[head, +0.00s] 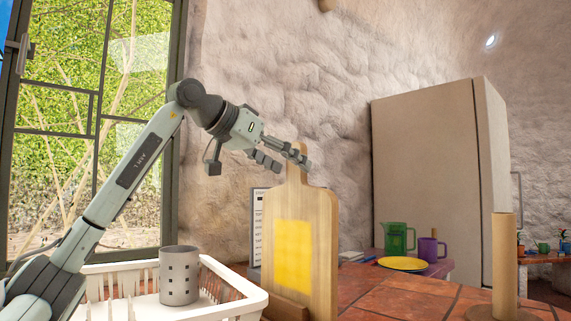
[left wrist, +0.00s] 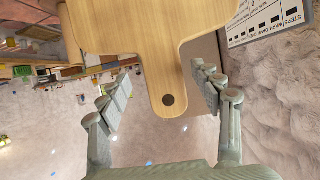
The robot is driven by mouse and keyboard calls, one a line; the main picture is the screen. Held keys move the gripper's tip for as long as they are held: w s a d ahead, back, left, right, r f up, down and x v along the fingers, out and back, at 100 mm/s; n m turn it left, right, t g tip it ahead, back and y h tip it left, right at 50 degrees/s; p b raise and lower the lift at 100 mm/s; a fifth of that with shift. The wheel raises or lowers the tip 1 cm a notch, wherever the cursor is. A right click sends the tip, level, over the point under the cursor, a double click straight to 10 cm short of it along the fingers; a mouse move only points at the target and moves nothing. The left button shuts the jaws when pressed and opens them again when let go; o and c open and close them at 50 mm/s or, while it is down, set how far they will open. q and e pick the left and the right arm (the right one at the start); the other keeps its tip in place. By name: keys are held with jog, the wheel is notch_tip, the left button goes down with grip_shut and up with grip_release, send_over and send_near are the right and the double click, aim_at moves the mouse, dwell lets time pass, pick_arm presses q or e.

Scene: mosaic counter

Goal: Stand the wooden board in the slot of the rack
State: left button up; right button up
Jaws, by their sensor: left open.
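The wooden board (head: 322,240) stands upright, handle up, with a yellow patch on its face. At its foot is a brown wooden piece (head: 286,305), seemingly the rack; the picture's lower edge cuts it off, so I cannot tell how deep the board sits in the slot. My left gripper (head: 282,159) is open at the top of the board. In the left wrist view its fingers (left wrist: 165,98) are spread either side of the board's handle (left wrist: 168,82), with gaps on both sides. My right gripper is not in view.
A white dish rack (head: 235,290) with a grey perforated cup (head: 179,276) stands left of the board. A printed card (head: 256,228) is behind it. To the right are a green jug (head: 396,238), purple mug (head: 430,249), yellow plate (head: 402,264) and wooden post (head: 503,265). Tiled counter between is clear.

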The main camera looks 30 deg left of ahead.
pick_arm(q)
jog(key=shift+f, duration=0.15)
jog(key=v, duration=1.2)
